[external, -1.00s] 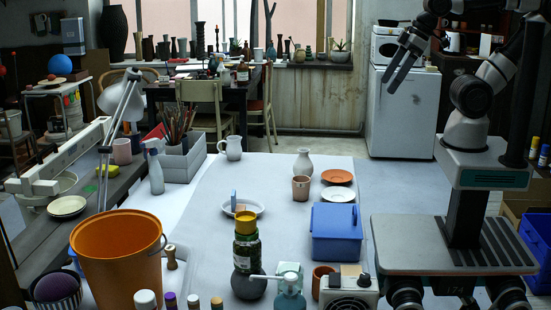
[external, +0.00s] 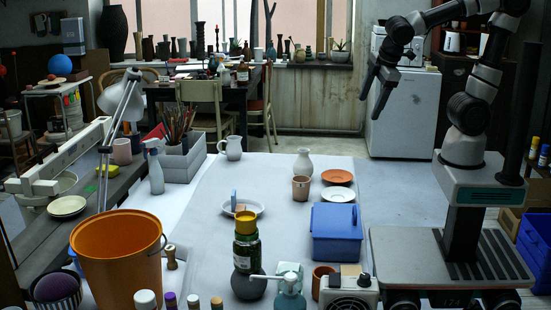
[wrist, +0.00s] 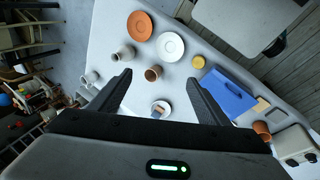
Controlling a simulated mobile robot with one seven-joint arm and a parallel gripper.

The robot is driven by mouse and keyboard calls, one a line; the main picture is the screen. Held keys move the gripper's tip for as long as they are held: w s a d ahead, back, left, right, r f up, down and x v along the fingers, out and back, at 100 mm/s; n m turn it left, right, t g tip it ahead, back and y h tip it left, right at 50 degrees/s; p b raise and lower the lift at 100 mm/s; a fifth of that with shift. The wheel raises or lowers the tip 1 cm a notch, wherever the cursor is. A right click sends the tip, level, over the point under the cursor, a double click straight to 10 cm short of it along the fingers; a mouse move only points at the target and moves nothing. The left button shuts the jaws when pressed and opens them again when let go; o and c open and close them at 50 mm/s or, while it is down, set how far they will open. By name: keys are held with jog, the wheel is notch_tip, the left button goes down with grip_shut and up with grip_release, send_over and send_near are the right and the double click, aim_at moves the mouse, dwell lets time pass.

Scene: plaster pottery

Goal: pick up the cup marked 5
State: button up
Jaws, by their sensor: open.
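A small brownish-pink cup (external: 301,189) stands upright on the table, between the white vase and the blue box. It also shows in the wrist view (wrist: 153,74), between my fingertips in the picture but well below them. A second, terracotta cup (external: 321,280) is partly hidden behind the near objects, and a similar one shows at the right in the wrist view (wrist: 262,129). I cannot read a number on either. My gripper (external: 370,107) is open and empty, high above the right side of the table. Its fingers are spread in the wrist view (wrist: 158,78).
A white vase (external: 304,164), orange plate (external: 337,177), white plate (external: 338,195) and blue box (external: 336,233) surround the brownish-pink cup. A jar with a yellow lid (external: 246,247) and an orange bucket (external: 116,260) stand nearer. The table's far middle is fairly clear.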

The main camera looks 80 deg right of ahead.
aim_at(299, 179)
jog(key=w+d+f+n+h+b, duration=0.3)
jog(key=w+f+n, duration=0.3)
jog(key=f, duration=0.4)
jog(key=w+d+f+n+t+h+b, duration=0.1)
jog(key=w+d+f+n+h+b, duration=0.2)
jog(key=w+f+n+b, duration=0.3)
jog(key=w+d+f+n+t+h+b, duration=0.1)
jog(key=w+d+f+n+h+b, duration=0.2)
jog(key=w+f, duration=0.7)
notch_tip(299, 179, down, 6)
jog(key=shift+r+n+b, duration=0.1)
jog(key=shift+n+b, duration=0.9)
jog(key=shift+n, duration=0.6)
notch_tip(299, 179, down, 4)
jog(key=shift+r+b, duration=0.15)
jog(key=shift+b, duration=0.5)
jog(key=x, duration=0.2)
jog(key=shift+w+d, duration=0.15)
jog(key=shift+d, duration=0.2)
jog(key=shift+r, duration=0.1)
jog(key=c, duration=1.2)
jog(key=shift+r, duration=0.1)
